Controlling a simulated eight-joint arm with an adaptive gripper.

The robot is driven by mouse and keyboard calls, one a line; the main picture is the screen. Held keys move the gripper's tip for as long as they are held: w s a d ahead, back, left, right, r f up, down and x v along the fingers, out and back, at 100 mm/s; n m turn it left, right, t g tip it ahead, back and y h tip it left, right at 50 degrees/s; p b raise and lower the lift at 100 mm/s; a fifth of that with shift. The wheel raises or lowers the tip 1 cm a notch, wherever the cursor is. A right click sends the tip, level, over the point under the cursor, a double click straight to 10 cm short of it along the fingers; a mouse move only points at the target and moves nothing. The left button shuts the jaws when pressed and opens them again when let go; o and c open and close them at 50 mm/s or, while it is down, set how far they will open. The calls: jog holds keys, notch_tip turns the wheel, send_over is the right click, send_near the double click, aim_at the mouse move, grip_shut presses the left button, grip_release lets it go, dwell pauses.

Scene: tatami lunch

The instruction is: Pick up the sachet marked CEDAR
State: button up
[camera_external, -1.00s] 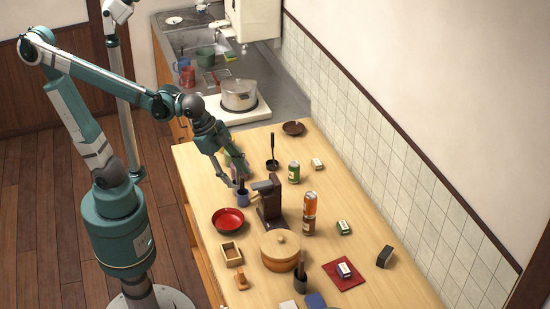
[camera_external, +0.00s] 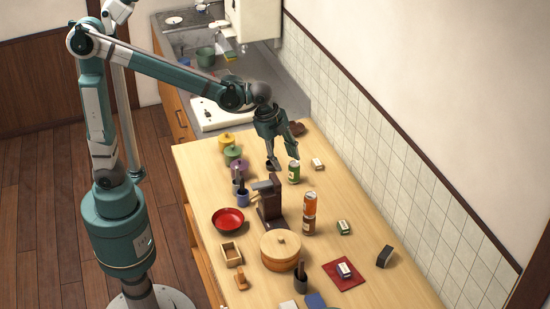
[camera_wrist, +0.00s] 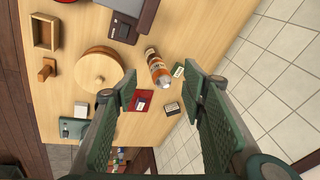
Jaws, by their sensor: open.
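Several small packets are in view, and no lettering is legible, so I cannot tell which is the CEDAR sachet. One pale packet (camera_external: 317,164) lies right of the green can. A green-and-white packet (camera_external: 344,228) lies right of the orange can and shows in the wrist view (camera_wrist: 178,71). A white-and-dark packet (camera_external: 344,270) lies on the red mat (camera_external: 354,283). My gripper (camera_external: 283,161) is open and empty, above the far part of the table beside the green can. Its two fingers frame the wrist view (camera_wrist: 162,90).
The tiled wall borders the right.

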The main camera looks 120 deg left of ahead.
jog(key=w+a+f+m, duration=0.1)
jog(key=a+f, duration=0.1)
jog(key=a, duration=0.3)
jog(key=w+a+f, duration=0.2)
jog(key=a, duration=0.3)
jog(key=m+g+h, duration=0.1)
jog(key=m+g, duration=0.2)
send_over(317, 162)
jog(key=f, duration=1.9)
jog(key=shift+d+f, duration=0.25)
jog(key=shift+f, duration=0.1)
jog(key=shift+a+f, duration=0.15)
jog(key=shift+f, duration=0.05)
jog(key=shift+f, duration=1.25)
jog(key=shift+f, duration=0.15)
